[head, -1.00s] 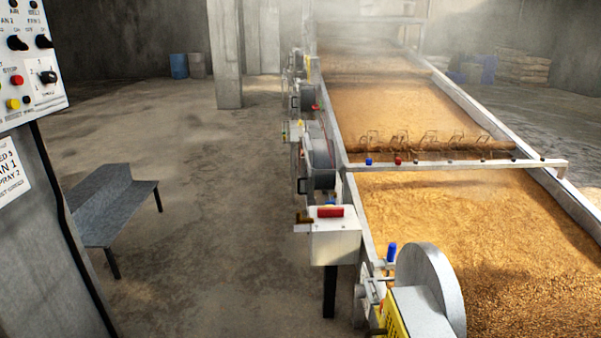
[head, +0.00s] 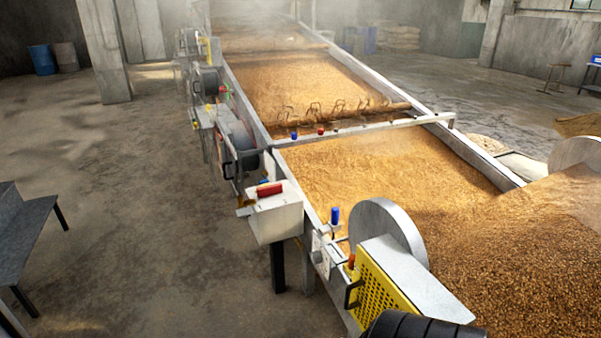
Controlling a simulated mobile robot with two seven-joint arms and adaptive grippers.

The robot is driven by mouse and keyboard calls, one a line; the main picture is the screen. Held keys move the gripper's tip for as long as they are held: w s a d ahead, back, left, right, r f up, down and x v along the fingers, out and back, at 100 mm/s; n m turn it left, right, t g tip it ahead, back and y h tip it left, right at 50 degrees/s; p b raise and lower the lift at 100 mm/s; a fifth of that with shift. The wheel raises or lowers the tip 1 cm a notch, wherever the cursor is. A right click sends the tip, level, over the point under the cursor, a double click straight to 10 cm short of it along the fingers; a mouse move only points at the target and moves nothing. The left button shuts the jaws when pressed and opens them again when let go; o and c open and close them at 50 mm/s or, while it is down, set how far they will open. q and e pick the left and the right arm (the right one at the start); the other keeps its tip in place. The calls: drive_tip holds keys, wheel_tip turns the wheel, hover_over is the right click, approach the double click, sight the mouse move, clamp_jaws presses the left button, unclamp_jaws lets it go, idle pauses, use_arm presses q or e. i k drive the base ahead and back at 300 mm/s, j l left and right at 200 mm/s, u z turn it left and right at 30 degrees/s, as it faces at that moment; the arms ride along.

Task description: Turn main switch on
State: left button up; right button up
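No switch labelled as the main switch can be made out in the head view. A light grey box (head: 275,215) with a red piece (head: 269,190) on top is fixed to the near left side of the long grain bed (head: 350,175). I cannot tell what the red piece does. The control panel is outside the picture. Neither of my grippers is in view.
A grey bench (head: 22,240) stands at the left edge. The concrete floor (head: 130,220) between bench and grain bed is clear. A yellow perforated guard (head: 385,305) and a grey disc (head: 385,230) stick out at the near side. A pillar (head: 103,50) stands farther back.

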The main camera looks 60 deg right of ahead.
sight(265, 190)
drive_tip(key=z, duration=1.8)
drive_tip(key=i+j+z, duration=0.25)
drive_tip(key=z, duration=0.25)
drive_tip(key=i+j+z, duration=0.3)
drive_tip(key=z, duration=0.15)
drive_tip(key=i+j+z, duration=0.2)
drive_tip(key=j+z, duration=0.3)
